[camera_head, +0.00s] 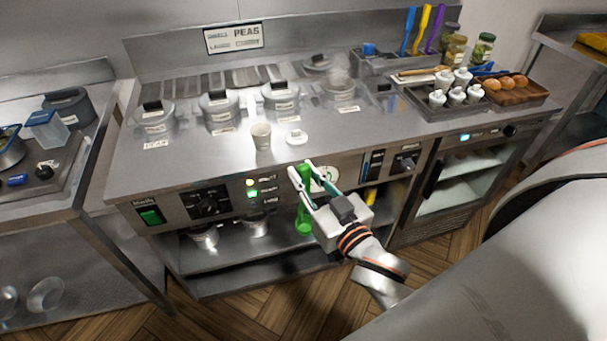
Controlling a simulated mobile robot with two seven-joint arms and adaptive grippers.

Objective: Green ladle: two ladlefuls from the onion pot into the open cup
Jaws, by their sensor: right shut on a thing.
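My right gripper (306,176) is shut on the green ladle (303,205), held in front of the range's front panel. The ladle's green handle hangs roughly upright below the fingers; whether its bowl carries anything cannot be seen. The open paper cup (261,136) stands upright on the counter, with a small white lid (297,137) lying to its right. An uncovered pot (341,93) steams behind them to the right. Lidded pots (280,97) (219,109) (154,119) stand to its left. The pot labels are too small to tell which is onion. My left gripper is out of view.
A tray (428,109) with white-capped cups and a wooden tray (540,97) of brown round items stand at the right. Blue, yellow and purple utensils (424,30) stand behind. The counter's front left is clear.

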